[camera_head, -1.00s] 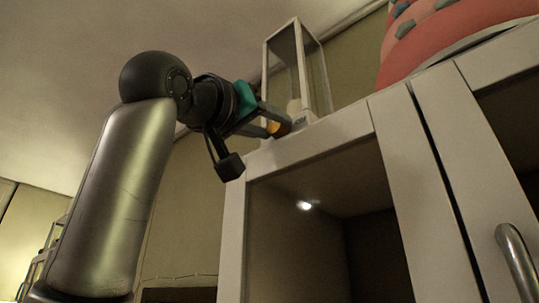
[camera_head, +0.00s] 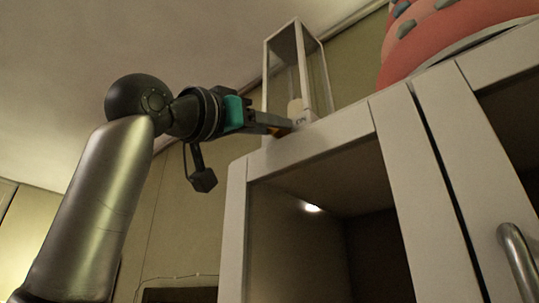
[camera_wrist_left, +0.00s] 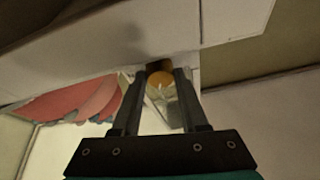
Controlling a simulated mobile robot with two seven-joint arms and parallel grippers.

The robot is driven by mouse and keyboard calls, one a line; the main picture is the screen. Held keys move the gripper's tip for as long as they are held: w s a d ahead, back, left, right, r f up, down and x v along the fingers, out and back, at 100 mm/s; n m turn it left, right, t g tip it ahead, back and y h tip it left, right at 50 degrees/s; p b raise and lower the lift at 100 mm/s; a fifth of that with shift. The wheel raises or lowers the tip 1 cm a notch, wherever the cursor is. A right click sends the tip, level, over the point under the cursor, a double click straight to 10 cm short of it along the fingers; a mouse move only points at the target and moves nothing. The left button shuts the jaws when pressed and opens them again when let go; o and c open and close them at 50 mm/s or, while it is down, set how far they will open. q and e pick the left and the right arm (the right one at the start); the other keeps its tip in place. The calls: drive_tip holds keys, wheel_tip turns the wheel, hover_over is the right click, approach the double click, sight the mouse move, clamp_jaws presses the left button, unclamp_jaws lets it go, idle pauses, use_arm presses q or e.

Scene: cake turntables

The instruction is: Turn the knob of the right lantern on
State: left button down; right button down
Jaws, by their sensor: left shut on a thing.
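A white-framed open lantern (camera_head: 303,72) stands on the near left corner of the white cabinet top in the head view. A pale candle-like piece (camera_head: 296,106) shows low inside its frame. A small orange knob (camera_head: 275,131) is at the lantern's base, partly covered by my fingers. My left gripper (camera_head: 284,128) reaches in from the left and is shut on the knob. In the left wrist view the orange knob (camera_wrist_left: 160,78) sits between the two dark fingertips (camera_wrist_left: 160,72). I cannot see the lantern lit. My right gripper is not in view.
The white cabinet (camera_head: 345,135) has an open dark compartment below the lantern with a bright spot inside. A metal handle (camera_head: 518,262) is at lower right. A large pink cake (camera_head: 440,35) with grey pieces stands on the cabinet top to the right.

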use_arm(q)
drive_tip(key=shift+a+m+g+h, duration=0.15)
drive_tip(key=shift+m+g+h, duration=0.5)
drive_tip(key=shift+m, duration=1.15)
drive_tip(key=shift+r+m, duration=0.1)
drive_tip(key=shift+m, duration=0.2)
drive_tip(key=shift+c, duration=2.2)
unclamp_jaws()
drive_tip(key=b+v, duration=0.6)
drive_tip(key=v, duration=0.9)
drive_tip(key=shift+b, duration=0.3)
drive_tip(key=shift+a, duration=0.1)
